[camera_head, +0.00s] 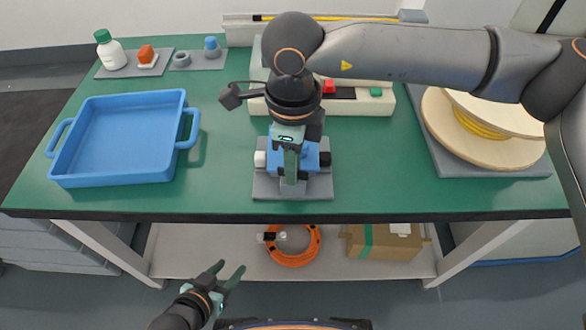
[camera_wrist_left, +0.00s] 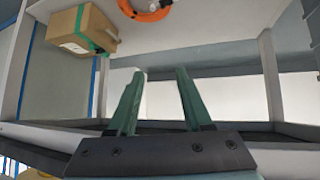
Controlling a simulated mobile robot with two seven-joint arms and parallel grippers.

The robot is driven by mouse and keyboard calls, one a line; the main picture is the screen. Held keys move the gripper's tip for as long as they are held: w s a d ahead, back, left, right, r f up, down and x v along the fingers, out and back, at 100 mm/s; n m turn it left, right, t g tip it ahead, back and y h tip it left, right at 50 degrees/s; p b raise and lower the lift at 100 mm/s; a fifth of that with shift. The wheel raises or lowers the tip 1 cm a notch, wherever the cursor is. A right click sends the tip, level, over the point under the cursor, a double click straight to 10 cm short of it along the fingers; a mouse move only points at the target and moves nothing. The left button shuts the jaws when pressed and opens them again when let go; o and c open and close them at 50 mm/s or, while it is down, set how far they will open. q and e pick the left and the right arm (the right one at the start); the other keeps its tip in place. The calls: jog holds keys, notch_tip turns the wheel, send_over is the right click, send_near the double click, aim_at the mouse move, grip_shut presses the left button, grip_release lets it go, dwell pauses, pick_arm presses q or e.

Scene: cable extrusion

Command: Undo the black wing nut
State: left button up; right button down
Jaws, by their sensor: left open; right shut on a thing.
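A small blue fixture (camera_head: 309,160) stands on a grey plate (camera_head: 321,188) near the table's front edge. It has a white part (camera_head: 260,159) on its left side and a black part (camera_head: 325,159) on its right. My right gripper (camera_head: 290,172) points down at the front of the fixture, its fingers shut. Small dark bits show beside the fingertips, seemingly the black wing nut; the fingers hide most of it. My left gripper (camera_head: 229,267) is open and empty, low in front of the table; its spread fingers also show in the left wrist view (camera_wrist_left: 160,75).
A blue tray (camera_head: 120,180) stands on the left of the table, a cable spool (camera_head: 440,125) on the right. A control panel (camera_head: 385,104) is behind the fixture. The lower shelf holds an orange cable coil (camera_head: 316,247) and a cardboard box (camera_head: 392,244). The table's front right is clear.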

jog(key=shift+n, duration=0.3)
jog(key=shift+n+b, duration=0.55)
jog(key=shift+n, duration=0.25)
pick_arm(q)
jog(key=w+r+t, duration=0.3)
jog(key=w+r, duration=0.2)
jog(key=r, duration=0.1)
jog(key=shift+a+r+m, duration=0.2)
jog(key=shift+m, duration=0.2)
pick_arm(e)
jog(key=c, duration=0.7)
grip_release()
